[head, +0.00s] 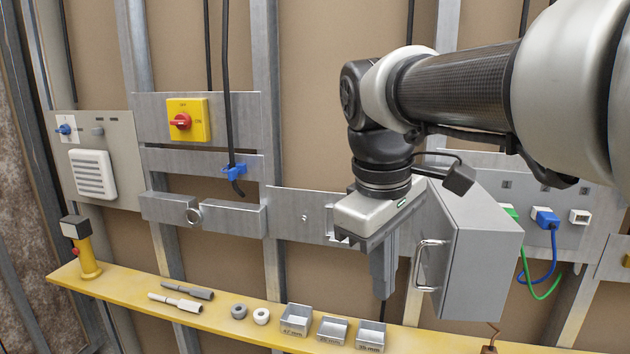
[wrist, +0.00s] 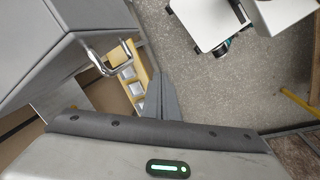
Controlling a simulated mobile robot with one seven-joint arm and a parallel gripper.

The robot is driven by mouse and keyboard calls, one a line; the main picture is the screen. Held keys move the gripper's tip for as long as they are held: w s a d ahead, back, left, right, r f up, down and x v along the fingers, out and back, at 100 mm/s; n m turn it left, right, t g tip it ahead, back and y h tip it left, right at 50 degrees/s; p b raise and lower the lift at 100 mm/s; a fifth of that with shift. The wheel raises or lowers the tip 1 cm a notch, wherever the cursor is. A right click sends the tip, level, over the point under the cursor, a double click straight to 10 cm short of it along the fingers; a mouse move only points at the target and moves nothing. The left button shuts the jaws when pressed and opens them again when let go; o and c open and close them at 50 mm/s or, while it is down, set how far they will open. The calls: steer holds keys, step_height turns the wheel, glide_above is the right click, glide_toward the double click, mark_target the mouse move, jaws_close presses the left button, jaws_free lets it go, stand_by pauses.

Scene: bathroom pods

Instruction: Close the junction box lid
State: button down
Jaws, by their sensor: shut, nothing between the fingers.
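The grey junction box (head: 485,255) is on the wall right of centre in the head view. Its face with the silver bar handle (head: 420,268) is turned to the left; how far the lid stands open is unclear, and my arm hides part of it. The wrist view shows the grey box body (wrist: 50,50) at upper left with the handle (wrist: 112,62) sticking out. My gripper (head: 383,292) points down, shut and empty, just left of the handle and apart from it. Its fingers (wrist: 160,95) show in the wrist view too.
A yellow shelf (head: 125,287) runs below, holding grey bins (head: 296,318), rings and rods. A panel with blue and green cables (head: 547,220) is right of the box. A red-yellow switch (head: 187,120) is on the left wall. Open floor (wrist: 210,90) lies below my gripper.

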mark_target(442, 230)
steer(key=w+a+r+n+g+h+p, duration=0.1)
steer(key=w+a+r+n+p, duration=0.1)
steer(key=w+r+n+p, duration=0.3)
steer(key=w+a+r+g+p, duration=0.1)
steer(key=r+p, duration=0.2)
steer(key=r, duration=0.5)
steer(key=s+d+f+b, duration=0.1)
steer(key=s+d+f, duration=0.1)
steer(key=d+f, duration=0.4)
steer(key=x, duration=0.3)
steer(key=shift+s+a+f+b, duration=0.25)
steer(key=shift+a+f+b, duration=0.05)
steer(key=shift+f, duration=0.2)
